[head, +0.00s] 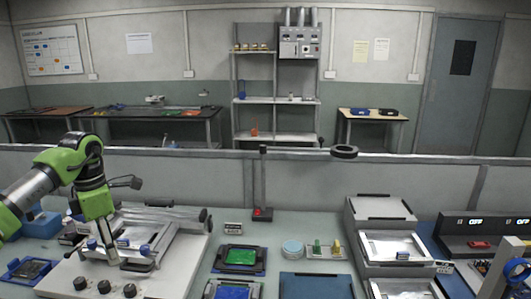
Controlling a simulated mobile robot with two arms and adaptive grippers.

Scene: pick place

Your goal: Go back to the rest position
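My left arm comes in from the left, and its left gripper (108,248) points down over the white fixture (165,250) on the left of the bench. The fingers are small, and I cannot tell whether they are open or shut or touch the fixture. Small blue parts (123,243) show close beside the fingers.
Grey stacked trays (380,209) rise on the right. A low partition (300,180) runs behind. Black knobs (104,287) stand at the front left.

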